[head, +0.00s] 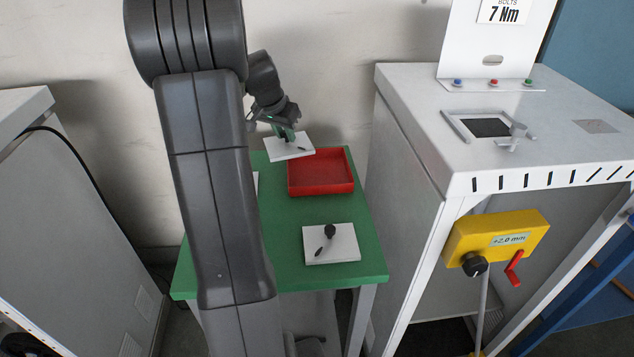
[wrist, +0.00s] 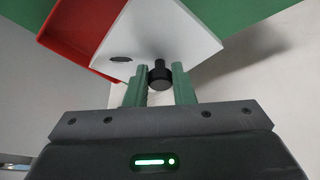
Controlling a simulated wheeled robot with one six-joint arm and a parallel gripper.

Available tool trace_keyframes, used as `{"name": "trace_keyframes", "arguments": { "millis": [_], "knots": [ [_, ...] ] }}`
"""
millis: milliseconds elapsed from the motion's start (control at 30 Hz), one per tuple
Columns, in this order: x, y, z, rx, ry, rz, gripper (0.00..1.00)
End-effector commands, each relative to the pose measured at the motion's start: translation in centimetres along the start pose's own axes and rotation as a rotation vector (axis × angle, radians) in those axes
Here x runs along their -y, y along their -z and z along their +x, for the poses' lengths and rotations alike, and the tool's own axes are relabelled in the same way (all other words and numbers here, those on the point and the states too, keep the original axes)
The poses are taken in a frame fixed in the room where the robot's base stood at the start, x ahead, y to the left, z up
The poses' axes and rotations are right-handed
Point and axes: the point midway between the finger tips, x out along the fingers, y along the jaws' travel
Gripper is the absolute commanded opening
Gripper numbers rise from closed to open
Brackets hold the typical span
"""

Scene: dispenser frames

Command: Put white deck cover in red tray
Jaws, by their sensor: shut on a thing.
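My gripper (head: 285,131) is shut on the black knob of a white deck cover (head: 291,151), a flat square plate. It holds the cover a little tilted, at the back-left corner of the red tray (head: 320,190). In the head view the cover overlaps the tray's rim; its height above the tray is hard to tell. In the wrist view the knob (wrist: 160,76) is between the fingertips, with the cover (wrist: 155,35) beyond and the tray (wrist: 80,50) at left. The tray looks empty and stands on the green table.
A second white plate (head: 345,240) with a black knob lies on the front of the green table (head: 290,214). A white edge (head: 256,181) shows beside my arm, mostly hidden. A white cabinet (head: 400,100) with a yellow box (head: 490,236) stands at right.

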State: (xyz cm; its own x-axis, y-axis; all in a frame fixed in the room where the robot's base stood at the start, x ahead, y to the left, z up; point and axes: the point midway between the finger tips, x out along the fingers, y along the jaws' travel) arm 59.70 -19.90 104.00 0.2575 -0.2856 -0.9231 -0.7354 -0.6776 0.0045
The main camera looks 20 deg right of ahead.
Motion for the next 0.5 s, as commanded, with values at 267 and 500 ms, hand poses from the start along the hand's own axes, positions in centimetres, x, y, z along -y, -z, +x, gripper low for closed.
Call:
{"name": "trace_keyframes", "arguments": {
  "millis": [267, 500],
  "knots": [
    [-6.4, 3.4, 0.3, 0.000, -0.067, 0.174, 0.00],
    [-7.4, 2.8, 2.5, 0.008, -0.081, 0.198, 0.00]
  ]
}}
